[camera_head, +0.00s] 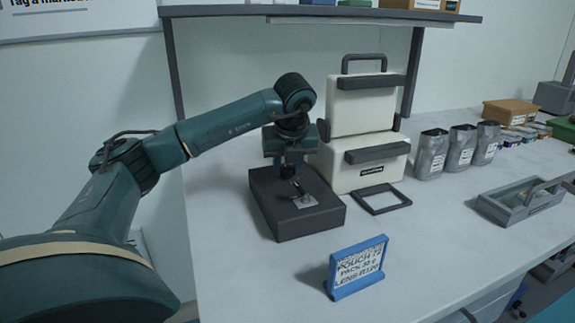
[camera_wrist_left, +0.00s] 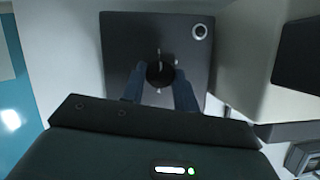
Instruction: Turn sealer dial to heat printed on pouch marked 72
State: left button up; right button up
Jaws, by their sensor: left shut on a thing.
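A dark control box (camera_head: 290,222) stands on the table, left of the white sealer (camera_head: 368,165). Its round black dial (camera_wrist_left: 160,73) shows in the left wrist view, with small light marks around it. My left gripper (camera_head: 291,174) points down over the box; in the left wrist view its two fingers (camera_wrist_left: 160,85) are shut on the dial from both sides. The dial's setting is too small to read. Three silver pouches (camera_head: 432,155) with white labels stand right of the sealer; their print is not legible. My right gripper is not in view.
A blue-framed sign (camera_head: 358,267) at the front has text that seems to include "POUCH 72". A grey tray (camera_head: 520,203) is at right, with a brown box (camera_head: 510,111) behind. A shelf (camera_head: 320,12) crosses above. The table between sign and tray is clear.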

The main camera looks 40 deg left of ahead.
pick_arm(q)
jog(key=shift+c, duration=1.2)
